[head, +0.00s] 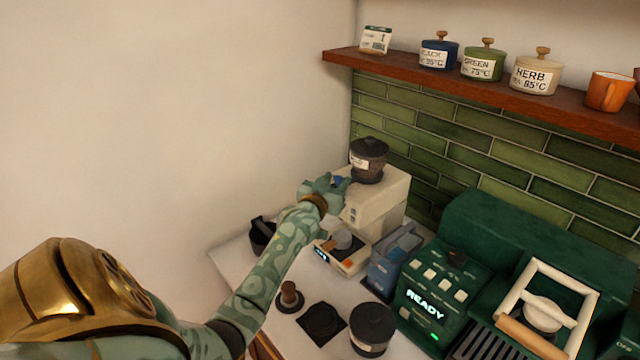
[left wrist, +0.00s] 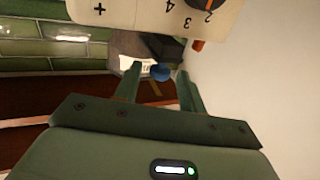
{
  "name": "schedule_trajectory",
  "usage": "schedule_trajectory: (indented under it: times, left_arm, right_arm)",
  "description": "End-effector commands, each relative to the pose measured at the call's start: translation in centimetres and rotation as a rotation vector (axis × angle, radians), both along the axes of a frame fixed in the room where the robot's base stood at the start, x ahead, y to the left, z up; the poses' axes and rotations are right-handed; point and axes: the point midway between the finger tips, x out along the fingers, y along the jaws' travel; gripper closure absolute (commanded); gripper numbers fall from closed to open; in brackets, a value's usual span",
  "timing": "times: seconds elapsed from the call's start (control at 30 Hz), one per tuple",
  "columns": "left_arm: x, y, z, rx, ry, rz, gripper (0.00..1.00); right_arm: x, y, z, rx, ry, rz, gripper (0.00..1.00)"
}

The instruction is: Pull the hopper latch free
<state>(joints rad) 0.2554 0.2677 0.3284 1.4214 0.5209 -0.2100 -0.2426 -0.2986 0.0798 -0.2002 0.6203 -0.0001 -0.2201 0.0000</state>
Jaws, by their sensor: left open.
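The dark hopper (head: 369,160) with a pale label stands on top of the cream grinder (head: 385,190). A small blue latch (head: 338,181) shows at the hopper's base, partly hidden by my left gripper (head: 333,186). In the left wrist view the blue latch (left wrist: 161,72) lies between the two fingertips of my left gripper (left wrist: 160,78). The fingers are apart, with gaps beside the latch. The hopper (left wrist: 145,48) is behind it. I cannot tell how near the latch the fingertips are in depth. My right gripper is not in view.
A grey scale or cup stand (head: 343,258) sits below the grinder, with a blue box (head: 393,262) beside it. The green machine (head: 470,270) reads READY at the right. A dark canister (head: 371,328) and a tamper (head: 290,297) stand in front. A shelf (head: 450,85) runs above.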

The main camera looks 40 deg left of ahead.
Motion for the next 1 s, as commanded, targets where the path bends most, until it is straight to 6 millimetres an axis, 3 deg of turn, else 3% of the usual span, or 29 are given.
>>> schedule_trajectory:
  times: [0.3,0.5,0.7,1.0]
  left_arm:
    - [-8.2,-2.4,-0.1,0.002,0.004,0.002,0.60]
    - [-12.2,-3.6,-0.2,0.000,0.003,0.002,0.60]
    - [-13.9,-4.1,-0.1,0.001,0.003,0.003,0.60]
    - [-14.0,-4.2,0.0,0.001,0.001,0.003,0.60]
  right_arm:
    - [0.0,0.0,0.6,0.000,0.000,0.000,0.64]
    - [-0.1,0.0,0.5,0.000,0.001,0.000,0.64]
    - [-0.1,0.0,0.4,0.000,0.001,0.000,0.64]
    - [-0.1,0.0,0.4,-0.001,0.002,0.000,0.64]
